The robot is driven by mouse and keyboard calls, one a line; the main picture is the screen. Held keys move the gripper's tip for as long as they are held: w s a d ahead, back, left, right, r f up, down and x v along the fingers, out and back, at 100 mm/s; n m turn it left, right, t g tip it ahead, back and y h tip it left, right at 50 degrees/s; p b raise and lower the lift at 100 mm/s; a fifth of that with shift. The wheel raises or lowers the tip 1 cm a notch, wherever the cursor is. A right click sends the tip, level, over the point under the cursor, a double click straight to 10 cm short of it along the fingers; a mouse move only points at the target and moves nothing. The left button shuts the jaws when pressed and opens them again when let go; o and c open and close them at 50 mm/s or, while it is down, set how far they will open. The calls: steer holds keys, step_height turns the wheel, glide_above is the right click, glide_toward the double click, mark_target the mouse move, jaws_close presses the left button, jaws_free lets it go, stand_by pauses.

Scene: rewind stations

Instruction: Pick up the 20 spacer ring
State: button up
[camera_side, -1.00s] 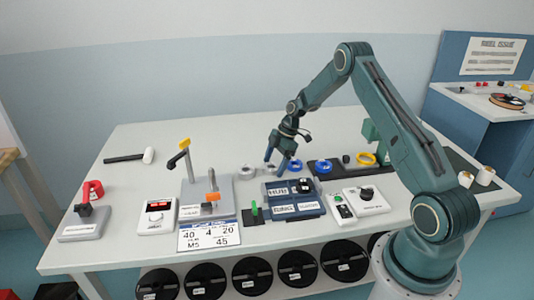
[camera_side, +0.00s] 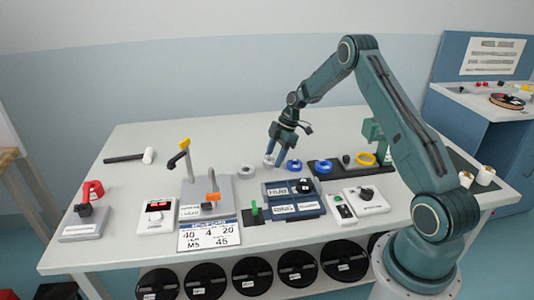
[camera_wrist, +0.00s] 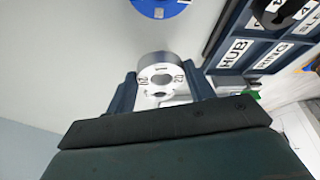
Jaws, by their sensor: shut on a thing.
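The 20 spacer ring (camera_wrist: 153,69) is a silver-grey ring with 20 printed on its face. In the wrist view it sits between the two dark blue fingers of my gripper (camera_wrist: 160,92), which is shut on it. In the side view my gripper (camera_side: 275,157) points down over the middle of the table, and the pale ring (camera_side: 268,161) shows at its fingertips, seemingly a little above the tabletop. The fingers partly hide the ring there.
A blue ring (camera_side: 294,165) lies just right of my gripper and a grey-white ring (camera_side: 246,171) to its left. The HUB and RING box (camera_side: 293,199) stands in front. A dark rack (camera_side: 345,168) with several rings is at right. The table's back left is mostly clear.

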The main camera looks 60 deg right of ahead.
mark_target(275, 159)
step_height(275, 159, up, 17)
stand_by(0.4)
stand_by(0.5)
